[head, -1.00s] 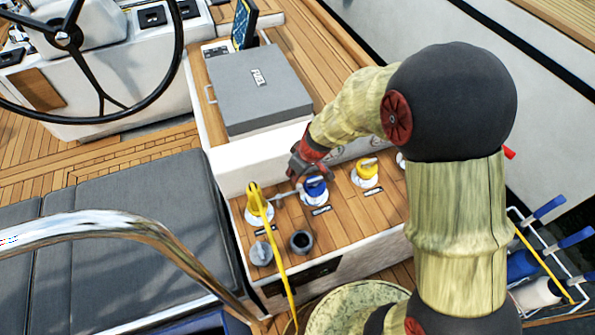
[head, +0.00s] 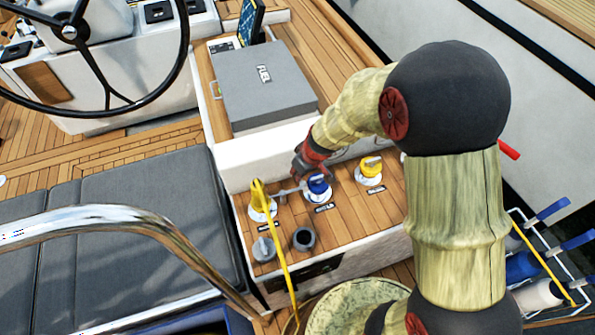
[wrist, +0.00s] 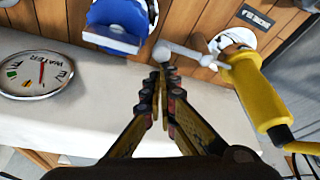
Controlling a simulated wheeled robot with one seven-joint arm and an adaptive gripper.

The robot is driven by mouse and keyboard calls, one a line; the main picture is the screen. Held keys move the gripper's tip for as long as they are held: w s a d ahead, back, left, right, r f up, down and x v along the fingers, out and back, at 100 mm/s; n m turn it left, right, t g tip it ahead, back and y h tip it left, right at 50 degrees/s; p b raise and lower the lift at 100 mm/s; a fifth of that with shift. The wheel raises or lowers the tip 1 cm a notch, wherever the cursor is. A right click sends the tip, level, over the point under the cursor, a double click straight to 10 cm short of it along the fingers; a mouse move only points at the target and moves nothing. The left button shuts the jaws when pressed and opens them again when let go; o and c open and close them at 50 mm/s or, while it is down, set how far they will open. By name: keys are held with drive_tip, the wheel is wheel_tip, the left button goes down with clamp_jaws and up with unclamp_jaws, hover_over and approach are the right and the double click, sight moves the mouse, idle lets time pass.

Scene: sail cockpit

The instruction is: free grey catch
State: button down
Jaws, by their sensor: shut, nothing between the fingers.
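The grey catch is a light grey lever with a ball end (wrist: 190,55), lying across from the yellow plug (wrist: 258,92) toward the blue knob (wrist: 122,22). In the head view the catch (head: 289,190) shows as a short bar between the yellow plug (head: 260,200) and the blue knob (head: 318,185). My gripper (wrist: 161,72) is shut and empty, its fingertips just short of the ball end. I cannot tell whether they touch it. In the head view my gripper (head: 300,182) is over the panel beside the blue knob, its fingertips partly hidden.
A yellow knob (head: 370,170), a grey cap (head: 263,249) and a dark open socket (head: 304,238) sit on the teak panel. A yellow cable (head: 285,262) hangs over its front. A white ledge (wrist: 70,125) with a round water gauge (wrist: 38,75) lies near the fingers.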

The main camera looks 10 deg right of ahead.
sight(303, 186)
drive_tip(key=shift+s+d+m+p, duration=0.1)
drive_tip(key=shift+s+m+p, duration=0.2)
drive_tip(key=shift+p, duration=0.15)
drive_tip(key=m+p, duration=0.1)
drive_tip(key=p, duration=0.1)
drive_tip(key=s+m+h+p, duration=0.1)
drive_tip(key=p, duration=0.1)
drive_tip(key=s+m+p, duration=0.1)
drive_tip(key=p, duration=0.1)
drive_tip(key=shift+d+r+m+p, duration=0.3)
drive_tip(key=shift+r+p, duration=0.1)
drive_tip(key=s+m+p, duration=0.1)
drive_tip(key=p, duration=0.2)
drive_tip(key=s+m+h+p, duration=0.1)
drive_tip(key=m+p, duration=0.1)
drive_tip(key=p, duration=0.1)
drive_tip(key=shift+p, duration=0.3)
drive_tip(key=s+m+h+p, duration=0.1)
drive_tip(key=m+p, duration=0.1)
drive_tip(key=p, duration=0.1)
drive_tip(key=s+a+m+h+p, duration=0.1)
drive_tip(key=m+p, duration=0.2)
drive_tip(key=p, duration=0.1)
drive_tip(key=s+m+p, duration=0.1)
drive_tip(key=m+p, duration=0.1)
drive_tip(key=p, duration=0.1)
drive_tip(key=shift+s+a+f+m+h, duration=0.2)
drive_tip(key=shift+s+f+m+h, duration=0.1)
drive_tip(key=shift+f+h, duration=0.1)
drive_tip(key=shift+s, duration=0.1)
